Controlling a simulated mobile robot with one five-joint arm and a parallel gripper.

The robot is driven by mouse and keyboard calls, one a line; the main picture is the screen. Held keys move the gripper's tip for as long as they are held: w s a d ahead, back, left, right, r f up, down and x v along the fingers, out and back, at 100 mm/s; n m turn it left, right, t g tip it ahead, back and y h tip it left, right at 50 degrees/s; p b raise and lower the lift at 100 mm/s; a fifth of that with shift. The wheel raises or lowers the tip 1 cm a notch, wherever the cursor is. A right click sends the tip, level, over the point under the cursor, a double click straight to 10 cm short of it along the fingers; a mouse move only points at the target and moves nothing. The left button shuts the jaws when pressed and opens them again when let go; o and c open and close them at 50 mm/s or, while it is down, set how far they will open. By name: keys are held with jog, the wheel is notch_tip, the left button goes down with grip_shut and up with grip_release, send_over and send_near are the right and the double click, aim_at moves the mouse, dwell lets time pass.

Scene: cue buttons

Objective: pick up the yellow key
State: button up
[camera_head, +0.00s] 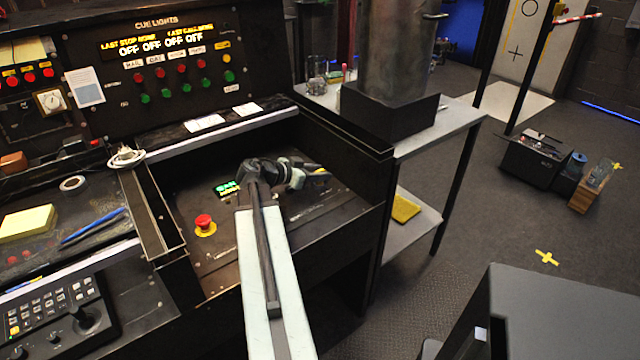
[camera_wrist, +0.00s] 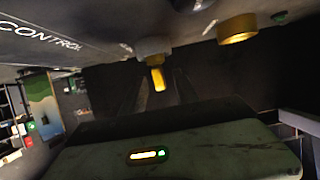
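The yellow key (camera_wrist: 158,79) shows in the wrist view as a small upright yellow tab at a round grey fitting on the dark panel. My gripper (camera_wrist: 160,92) is close to it, with two dark fingers apart on either side of the key. I cannot tell whether they touch it. In the head view my gripper (camera_head: 312,173) is low over the right part of the console's recessed desk. A small yellow spot shows beside it there, too small to make out clearly.
A red button on a yellow base (camera_head: 205,225) stands left of my arm. The recess has a raised dark wall (camera_head: 345,130) at its back right. A metal side table (camera_head: 455,118) with a large dark cylinder (camera_head: 395,55) stands beyond.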

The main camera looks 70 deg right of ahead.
jog(key=shift+s+d+f+b, duration=0.35)
jog(key=shift+d+f, duration=0.25)
jog(key=shift+s+d+f+b, duration=0.35)
jog(key=shift+d+f, duration=0.2)
jog(key=shift+f, duration=0.05)
jog(key=shift+s+d, duration=0.25)
jog(key=shift+d, duration=0.05)
jog(key=shift+r, duration=0.1)
grip_shut()
jog(key=shift+r, duration=0.1)
notch_tip(320, 180, up, 18)
jog(key=p, duration=1.8)
